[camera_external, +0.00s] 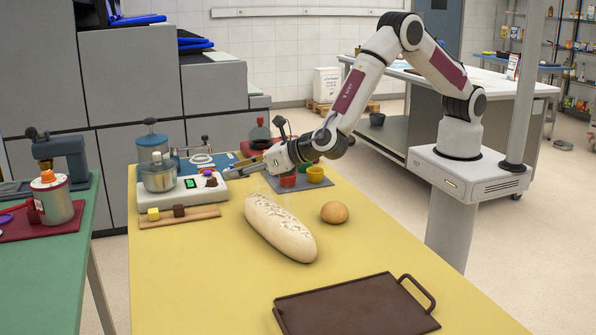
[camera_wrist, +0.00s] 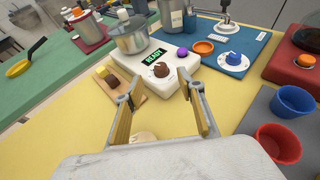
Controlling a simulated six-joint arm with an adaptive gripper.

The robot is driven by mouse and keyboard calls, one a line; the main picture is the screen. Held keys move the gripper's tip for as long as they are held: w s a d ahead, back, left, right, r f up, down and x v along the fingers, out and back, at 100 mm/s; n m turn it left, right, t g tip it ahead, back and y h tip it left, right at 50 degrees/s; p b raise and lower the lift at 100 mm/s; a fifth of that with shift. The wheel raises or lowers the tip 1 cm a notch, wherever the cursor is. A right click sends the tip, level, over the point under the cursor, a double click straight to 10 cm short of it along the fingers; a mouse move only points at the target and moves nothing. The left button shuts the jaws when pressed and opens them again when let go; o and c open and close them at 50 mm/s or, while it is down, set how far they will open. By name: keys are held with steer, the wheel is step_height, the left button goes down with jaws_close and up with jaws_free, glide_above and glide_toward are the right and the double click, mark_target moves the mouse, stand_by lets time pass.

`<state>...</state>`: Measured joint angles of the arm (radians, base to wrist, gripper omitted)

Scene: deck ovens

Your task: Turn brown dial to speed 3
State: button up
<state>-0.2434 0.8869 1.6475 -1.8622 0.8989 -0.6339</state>
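The brown dial (camera_wrist: 160,69) sits on the front panel of a white machine (camera_wrist: 145,85), beside a small display reading READY (camera_wrist: 153,57). In the external view the brown dial (camera_external: 211,182) is at the right part of the white base, close to my fingertips. My gripper (camera_wrist: 160,95) is open and empty, its two fingers apart on either side of the dial as the wrist camera sees it. I cannot tell whether they touch it. In the external view my gripper (camera_external: 236,172) points left toward the machine. The dial's markings are too small to read.
A purple knob (camera_wrist: 183,52) and a steel pot (camera_wrist: 130,38) are on the same machine. A blue dial (camera_wrist: 233,58) stands on a blue mat. Red (camera_external: 288,180) and yellow cups (camera_external: 315,174) stand near my gripper. A bread loaf (camera_external: 280,228) lies in front.

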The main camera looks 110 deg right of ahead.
mark_target(213, 179)
steer(key=shift+f, duration=0.25)
steer(key=shift+x, duration=3.9)
steer(key=c, duration=1.1)
